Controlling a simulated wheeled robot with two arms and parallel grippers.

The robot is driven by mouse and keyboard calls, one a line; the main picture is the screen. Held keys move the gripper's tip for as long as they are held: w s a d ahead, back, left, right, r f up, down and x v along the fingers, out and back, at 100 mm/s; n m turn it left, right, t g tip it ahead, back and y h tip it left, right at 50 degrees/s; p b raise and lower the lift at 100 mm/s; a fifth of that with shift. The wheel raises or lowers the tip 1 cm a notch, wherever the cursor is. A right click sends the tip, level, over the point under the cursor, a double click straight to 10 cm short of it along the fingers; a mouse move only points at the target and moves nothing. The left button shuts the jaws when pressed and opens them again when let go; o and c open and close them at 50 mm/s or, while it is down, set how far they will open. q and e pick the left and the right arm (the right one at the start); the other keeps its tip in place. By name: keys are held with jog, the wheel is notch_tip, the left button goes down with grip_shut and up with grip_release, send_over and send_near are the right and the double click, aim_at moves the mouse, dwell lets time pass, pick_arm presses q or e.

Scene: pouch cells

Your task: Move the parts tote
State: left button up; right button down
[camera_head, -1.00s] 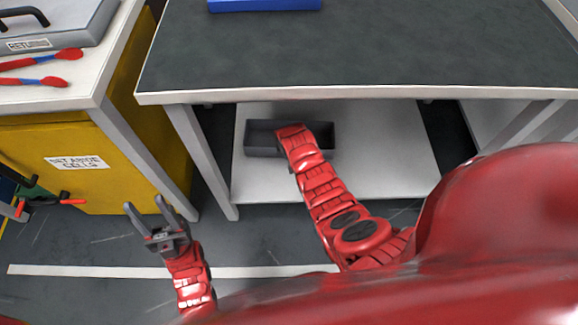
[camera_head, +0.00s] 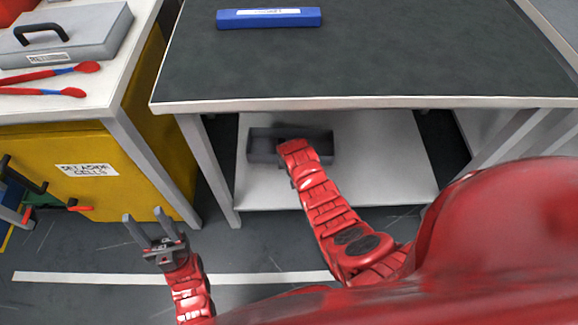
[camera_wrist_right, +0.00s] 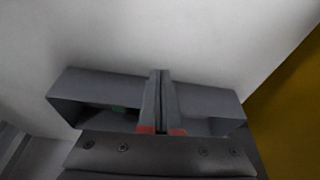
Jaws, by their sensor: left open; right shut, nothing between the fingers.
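The parts tote, a dark grey open box (camera_head: 262,147), sits on the white lower shelf under the dark-topped table. My right arm reaches over it in the head view, and its hand hides part of the tote. In the right wrist view the tote (camera_wrist_right: 95,88) lies behind the fingers, its wall showing on both sides of them. My right gripper (camera_wrist_right: 161,78) is shut with its two fingers together; I cannot tell whether it touches the tote. My left gripper (camera_head: 152,222) is open and empty above the floor, left of the table.
A blue case (camera_head: 268,18) lies on the tabletop (camera_head: 350,65). The bare shelf (camera_head: 385,165) is free right of the tote. Table legs stand on both sides. At left, a yellow cabinet (camera_head: 140,165) carries a grey case (camera_head: 75,35) and red-and-blue tools (camera_head: 45,75).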

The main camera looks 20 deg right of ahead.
jog(key=shift+s+r, duration=0.2)
jog(key=shift+r, duration=0.25)
jog(key=p+v, duration=0.2)
jog(key=v, duration=0.4)
jog(key=shift+r, duration=0.35)
